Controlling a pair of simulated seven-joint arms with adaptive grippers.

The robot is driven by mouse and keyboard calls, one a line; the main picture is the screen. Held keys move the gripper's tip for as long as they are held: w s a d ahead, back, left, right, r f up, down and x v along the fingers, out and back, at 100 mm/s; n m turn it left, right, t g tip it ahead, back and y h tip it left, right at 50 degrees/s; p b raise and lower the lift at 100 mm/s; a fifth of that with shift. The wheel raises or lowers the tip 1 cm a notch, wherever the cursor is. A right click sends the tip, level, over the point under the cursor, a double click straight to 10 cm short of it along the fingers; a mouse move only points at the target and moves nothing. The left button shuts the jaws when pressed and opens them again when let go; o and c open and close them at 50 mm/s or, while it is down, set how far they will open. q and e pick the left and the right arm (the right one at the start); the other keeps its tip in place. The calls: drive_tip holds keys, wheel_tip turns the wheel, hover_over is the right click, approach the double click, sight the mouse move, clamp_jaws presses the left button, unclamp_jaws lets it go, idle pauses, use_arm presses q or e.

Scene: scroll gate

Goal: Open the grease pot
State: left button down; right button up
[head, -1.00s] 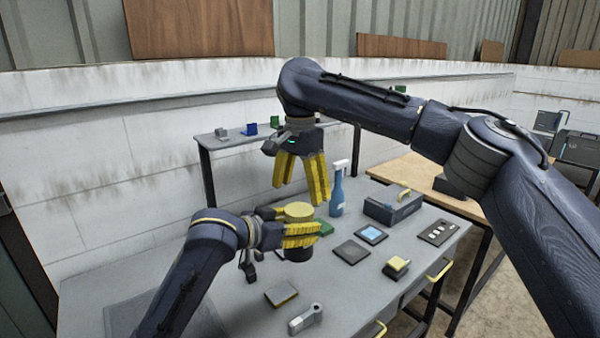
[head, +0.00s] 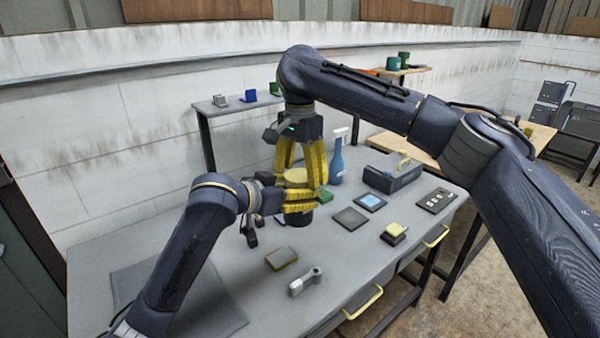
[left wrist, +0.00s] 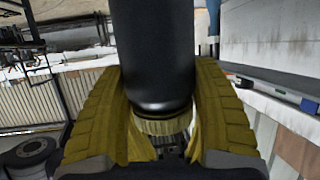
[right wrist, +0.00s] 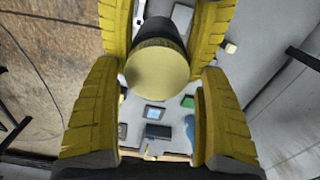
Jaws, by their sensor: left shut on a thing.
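The grease pot has a dark cylindrical body (head: 298,218) and a pale yellow lid (head: 296,175). My left gripper (head: 300,201) is shut on the pot's body from the left; the dark body fills the space between its fingers in the left wrist view (left wrist: 157,60). The pot is upright; I cannot tell whether it touches the table. My right gripper (head: 302,182) points down over the pot, its fingers on either side of the lid. In the right wrist view the round lid (right wrist: 157,70) lies between the spread right fingers, with visible gaps beside them.
A blue spray bottle (head: 337,160) and a grey toolbox (head: 392,178) stand behind and right on the table (head: 340,262). Flat pads, a yellow-topped block (head: 394,232), a sponge-like block (head: 281,259) and a grey tool (head: 305,282) lie nearer. The front left is clear.

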drive_tip(key=c, duration=1)
drive_tip(key=o, duration=1.1)
drive_tip(key=shift+o, duration=0.2)
drive_tip(key=shift+r, duration=2.05)
drive_tip(key=shift+o, duration=0.8)
drive_tip(key=shift+r, duration=0.35)
wheel_tip(320, 180, up, 7)
drive_tip(key=f, duration=1.2)
drive_tip(key=shift+d, duration=0.25)
